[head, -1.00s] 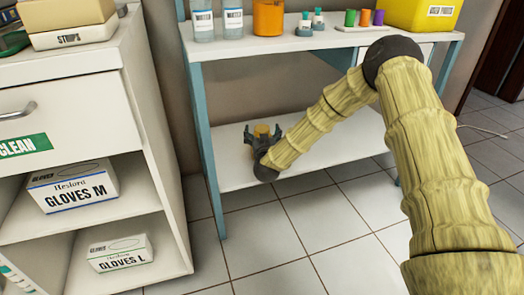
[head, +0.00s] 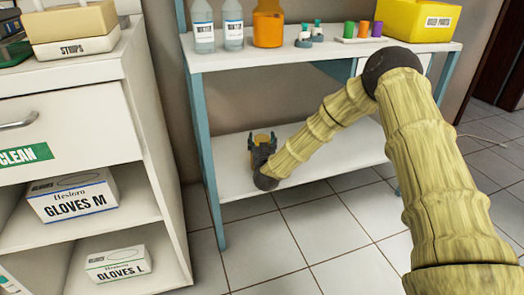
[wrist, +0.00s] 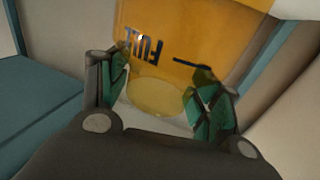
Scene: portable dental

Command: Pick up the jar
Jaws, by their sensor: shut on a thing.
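The jar (head: 262,136) is small and orange-yellow in the head view, held between my fingers over the lower shelf of the white-topped table. In the wrist view the orange jar (wrist: 180,45) fills the upper middle, with dark lettering that looks turned over and a pale yellow round face between the fingers. My gripper (head: 262,140) is shut on the jar; it also shows in the wrist view (wrist: 160,95), one green-padded finger on each side. Whether the jar touches the shelf cannot be told.
The lower shelf (head: 330,168) is otherwise clear. The tabletop (head: 345,50) above holds bottles, an orange container (head: 268,24), small coloured items and a yellow box (head: 422,20). Teal legs (head: 208,150) frame the shelf. A white cabinet with glove boxes (head: 75,195) stands left.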

